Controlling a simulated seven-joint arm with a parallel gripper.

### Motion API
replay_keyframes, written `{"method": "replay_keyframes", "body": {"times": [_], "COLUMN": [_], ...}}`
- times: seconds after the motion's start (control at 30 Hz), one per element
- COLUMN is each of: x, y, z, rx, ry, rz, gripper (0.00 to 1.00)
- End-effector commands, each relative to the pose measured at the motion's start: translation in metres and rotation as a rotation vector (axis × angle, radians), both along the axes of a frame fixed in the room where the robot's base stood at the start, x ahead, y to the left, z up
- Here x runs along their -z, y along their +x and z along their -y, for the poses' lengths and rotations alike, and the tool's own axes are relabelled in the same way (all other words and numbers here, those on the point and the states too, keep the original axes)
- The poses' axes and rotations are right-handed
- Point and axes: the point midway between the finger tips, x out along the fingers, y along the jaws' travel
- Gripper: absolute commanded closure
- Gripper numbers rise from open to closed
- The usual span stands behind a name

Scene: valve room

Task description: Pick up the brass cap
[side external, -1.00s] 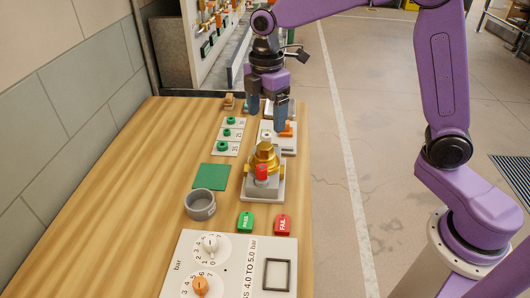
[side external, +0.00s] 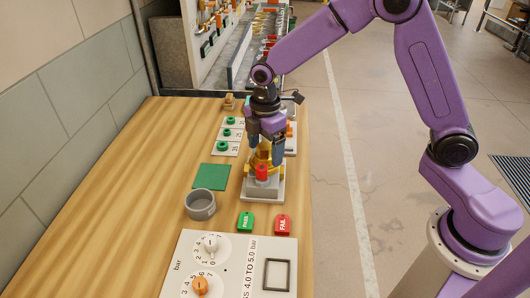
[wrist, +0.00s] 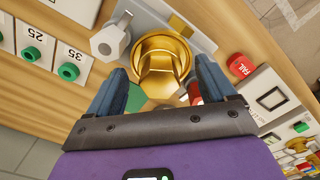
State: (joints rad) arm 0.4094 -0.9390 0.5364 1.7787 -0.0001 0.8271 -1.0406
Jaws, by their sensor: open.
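The brass cap (side external: 263,159) is gold and sits upright on the grey valve block (side external: 262,190), behind a red knob (side external: 261,171). My gripper (side external: 264,152) is over it from above, open, with one blue finger on each side. In the wrist view the brass cap (wrist: 162,62) lies between and just beyond the fingertips of my gripper (wrist: 162,68). Gaps show on both sides, and the fingers do not appear to touch it. My gripper partly hides the cap in the side view.
A grey cup (side external: 200,205) and a green mat (side external: 211,177) lie left of the valve. Green PASS (side external: 245,222) and red FAIL (side external: 283,225) tags lie in front, before a dial panel (side external: 225,270). Green rings (side external: 223,146) stand on white cards behind. A hex-headed part (wrist: 110,42) sits close to the cap.

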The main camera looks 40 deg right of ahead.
Motion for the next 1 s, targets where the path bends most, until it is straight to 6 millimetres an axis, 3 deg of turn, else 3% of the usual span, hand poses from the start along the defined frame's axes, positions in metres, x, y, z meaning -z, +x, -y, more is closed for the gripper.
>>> {"method": "replay_keyframes", "body": {"times": [0.13, 0.3, 0.37, 0.73, 1.0], "x": [0.000, 0.000, 0.000, -0.005, -0.036], "y": [0.000, 0.000, 0.000, 0.001, -0.001], "z": [0.000, 0.000, 0.000, -0.001, -0.001], "rx": [0.000, 0.000, -0.001, -0.001, -0.002], "ry": [0.000, 0.000, 0.000, 0.002, 0.003], "rz": [0.000, 0.000, 0.000, 0.003, 0.005], "gripper": [0.16, 0.71, 0.85, 0.85, 0.85]}}
